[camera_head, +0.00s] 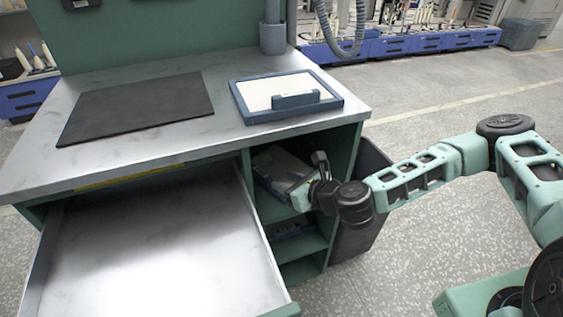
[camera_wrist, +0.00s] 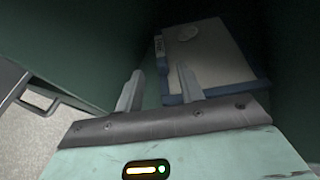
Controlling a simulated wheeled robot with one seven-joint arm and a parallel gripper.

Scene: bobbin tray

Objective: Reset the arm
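My gripper (camera_head: 319,178) is at the mouth of the upper shelf compartment, on the right side of the workbench. In the wrist view my gripper (camera_wrist: 158,88) has its two fingers apart with nothing between them. A blue-rimmed tray (camera_wrist: 213,57) with a pale inside lies on the shelf just beyond the fingertips. In the head view this shelf tray (camera_head: 281,170) is partly hidden by my gripper and the shadow. I cannot tell whether a finger touches it.
A second blue-rimmed tray (camera_head: 243,103) and a dark mat (camera_head: 137,106) lie on the metal workbench top (camera_head: 60,170). A wide empty drawer (camera_head: 155,250) stands open at the left. A dark bin (camera_head: 366,205) stands close beside the shelves. The floor at right is open.

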